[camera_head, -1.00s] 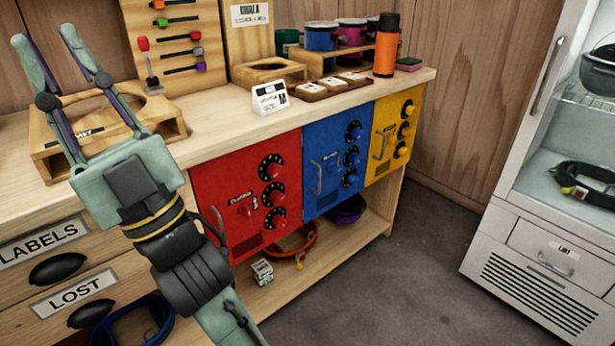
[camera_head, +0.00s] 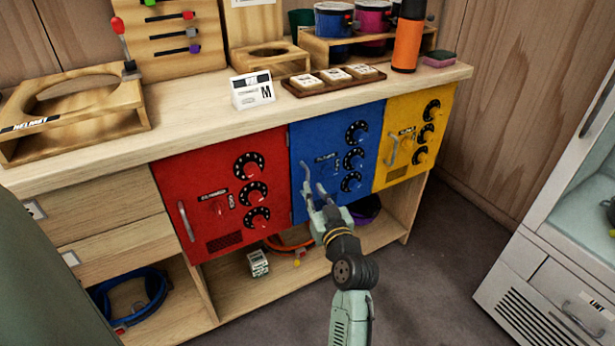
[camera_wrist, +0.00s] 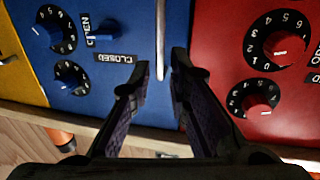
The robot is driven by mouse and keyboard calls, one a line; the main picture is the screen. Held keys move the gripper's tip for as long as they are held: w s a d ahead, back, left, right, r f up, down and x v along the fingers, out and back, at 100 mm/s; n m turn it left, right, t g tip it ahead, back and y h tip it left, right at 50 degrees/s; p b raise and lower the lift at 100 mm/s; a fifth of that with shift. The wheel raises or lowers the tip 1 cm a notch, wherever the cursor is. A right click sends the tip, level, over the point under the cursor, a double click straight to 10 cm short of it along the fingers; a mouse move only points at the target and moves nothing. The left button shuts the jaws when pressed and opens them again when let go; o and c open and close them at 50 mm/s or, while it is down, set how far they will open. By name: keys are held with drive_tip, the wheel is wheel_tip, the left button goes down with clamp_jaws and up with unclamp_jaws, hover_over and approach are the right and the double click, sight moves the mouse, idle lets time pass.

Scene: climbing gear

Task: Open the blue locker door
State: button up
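The blue locker door (camera_head: 335,150) is shut, between the red and yellow doors under the counter. Its vertical metal handle (camera_head: 305,176) is on its left side. In the wrist view the handle (camera_wrist: 160,40) stands between my gripper's two dark fingers (camera_wrist: 160,68), with gaps on both sides. My gripper (camera_head: 315,188) is open in front of the door's lower left. The blue door carries several dials (camera_wrist: 55,28) and a small blue knob (camera_wrist: 103,34) by OPEN and CLOSED labels; I cannot tell which the knob points to.
The red door (camera_head: 222,195) is close on the left, with its own handle and dials. The yellow door (camera_head: 414,135) is on the right. A white cabinet (camera_head: 545,275) stands at the far right. The floor (camera_head: 420,270) before the lockers is clear.

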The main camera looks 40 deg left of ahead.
sight(308, 180)
drive_tip(key=x, duration=0.6)
drive_tip(key=shift+c, duration=0.2)
clamp_jaws()
idle(0.5)
